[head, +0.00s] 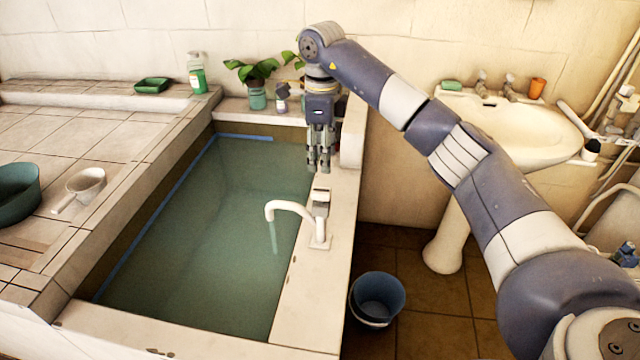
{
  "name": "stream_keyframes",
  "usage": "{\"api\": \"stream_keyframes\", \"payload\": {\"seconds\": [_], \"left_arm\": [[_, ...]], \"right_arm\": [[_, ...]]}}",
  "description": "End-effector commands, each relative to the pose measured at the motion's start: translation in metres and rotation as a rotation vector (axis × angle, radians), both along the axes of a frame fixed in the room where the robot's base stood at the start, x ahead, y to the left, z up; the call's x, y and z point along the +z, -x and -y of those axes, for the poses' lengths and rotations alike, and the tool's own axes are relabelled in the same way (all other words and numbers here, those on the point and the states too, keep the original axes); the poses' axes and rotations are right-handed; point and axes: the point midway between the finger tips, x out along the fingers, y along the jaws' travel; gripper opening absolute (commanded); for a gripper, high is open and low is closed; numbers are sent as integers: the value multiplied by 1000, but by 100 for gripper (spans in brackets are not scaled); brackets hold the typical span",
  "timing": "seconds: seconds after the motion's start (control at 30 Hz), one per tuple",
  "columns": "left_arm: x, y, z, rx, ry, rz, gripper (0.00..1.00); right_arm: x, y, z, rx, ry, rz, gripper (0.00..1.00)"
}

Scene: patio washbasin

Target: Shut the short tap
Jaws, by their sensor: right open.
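The short tap (293,210) is white and stands on the right ledge of the water-filled basin (277,325). Its spout bends left over the basin, and a thin stream of water (272,238) falls from it. A lever handle with a metallic top sits on the tap body (320,203). My right gripper (319,168) points down just above and behind the tap handle, fingers apart and empty. It looks apart from the handle, but the exact gap is hard to tell. My left gripper is not in view.
A potted plant (257,96) and small bottles stand on the back ledge near my right gripper. A soap bottle (196,75) and green dish (152,85) are further left. A blue bucket (377,297) is on the floor, and a white sink (520,125) stands right.

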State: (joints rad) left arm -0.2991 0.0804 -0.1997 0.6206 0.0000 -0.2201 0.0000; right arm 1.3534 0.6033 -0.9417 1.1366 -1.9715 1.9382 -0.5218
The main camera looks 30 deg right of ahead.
Motion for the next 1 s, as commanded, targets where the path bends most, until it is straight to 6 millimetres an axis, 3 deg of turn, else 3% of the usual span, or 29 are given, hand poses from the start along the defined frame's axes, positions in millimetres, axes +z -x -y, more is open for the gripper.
{"api": "stream_keyframes", "payload": {"seconds": [0.3, 0.5, 0.93, 1.0], "left_arm": [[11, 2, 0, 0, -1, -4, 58], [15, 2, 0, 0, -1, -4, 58], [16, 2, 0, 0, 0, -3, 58], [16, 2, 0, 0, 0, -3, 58]], "right_arm": [[-59, 1, -1, 2, -4, -3, 47], [-87, 1, -1, 2, -4, -1, 47], [-98, 0, -1, 2, -4, 2, 47], [-98, 0, -1, 2, -4, 2, 31]]}}
